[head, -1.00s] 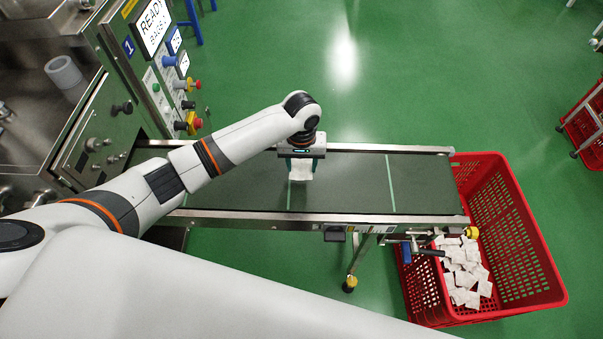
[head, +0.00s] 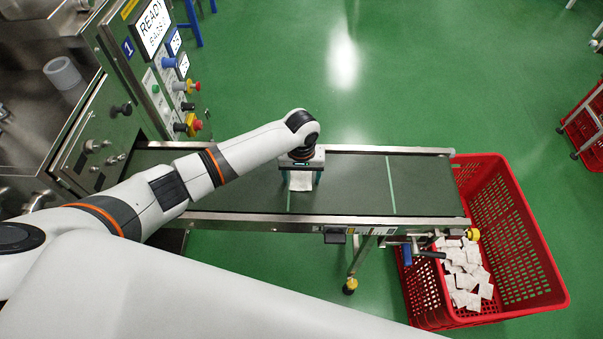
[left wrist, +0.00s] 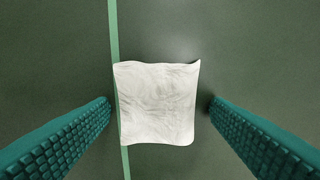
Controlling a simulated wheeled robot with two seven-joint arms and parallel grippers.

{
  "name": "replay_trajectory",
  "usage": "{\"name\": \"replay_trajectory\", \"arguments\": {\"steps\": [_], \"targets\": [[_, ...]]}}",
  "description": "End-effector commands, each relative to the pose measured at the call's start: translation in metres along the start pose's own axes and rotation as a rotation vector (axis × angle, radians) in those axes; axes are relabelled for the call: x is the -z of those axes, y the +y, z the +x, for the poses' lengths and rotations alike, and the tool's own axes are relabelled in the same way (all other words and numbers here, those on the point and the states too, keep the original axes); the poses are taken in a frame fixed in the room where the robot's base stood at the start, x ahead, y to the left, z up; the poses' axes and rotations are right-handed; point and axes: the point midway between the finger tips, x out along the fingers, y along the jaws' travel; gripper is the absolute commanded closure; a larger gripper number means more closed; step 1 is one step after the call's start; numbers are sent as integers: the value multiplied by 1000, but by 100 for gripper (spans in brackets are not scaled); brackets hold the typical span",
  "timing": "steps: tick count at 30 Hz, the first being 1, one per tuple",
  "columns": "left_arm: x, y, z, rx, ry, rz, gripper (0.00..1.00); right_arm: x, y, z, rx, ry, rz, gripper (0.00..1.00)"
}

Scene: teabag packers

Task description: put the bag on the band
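The white bag (left wrist: 157,103) lies flat on the dark green band (left wrist: 250,50), its left edge along a light green line. My left gripper (left wrist: 160,105) is open, with one teal finger on each side of the bag and a gap to it on both sides. In the head view, the bag (head: 300,181) shows under my left gripper (head: 301,181), over the middle of the band (head: 345,185). My right gripper is in neither view.
A red crate (head: 520,240) with several white bags (head: 463,275) stands at the band's right end. A machine panel (head: 150,75) with buttons and a READY screen stands at the left end. The band is bare to the right of the gripper.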

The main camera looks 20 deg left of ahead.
Motion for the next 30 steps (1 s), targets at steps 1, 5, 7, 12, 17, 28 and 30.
{"name": "replay_trajectory", "arguments": {"steps": [1,5,7,12,17,28,30], "targets": [[0,0,0,0,0,0,29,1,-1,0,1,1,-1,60],[0,0,-1,0,-1,0,29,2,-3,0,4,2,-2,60],[0,0,-3,0,-2,0,29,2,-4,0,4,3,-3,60],[-1,0,-27,1,-2,1,29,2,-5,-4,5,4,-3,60],[-1,-1,-62,3,-3,1,29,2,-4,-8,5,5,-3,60],[0,0,-119,1,-1,0,29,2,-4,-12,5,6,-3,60],[0,0,-122,0,0,-1,29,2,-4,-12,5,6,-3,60]]}}
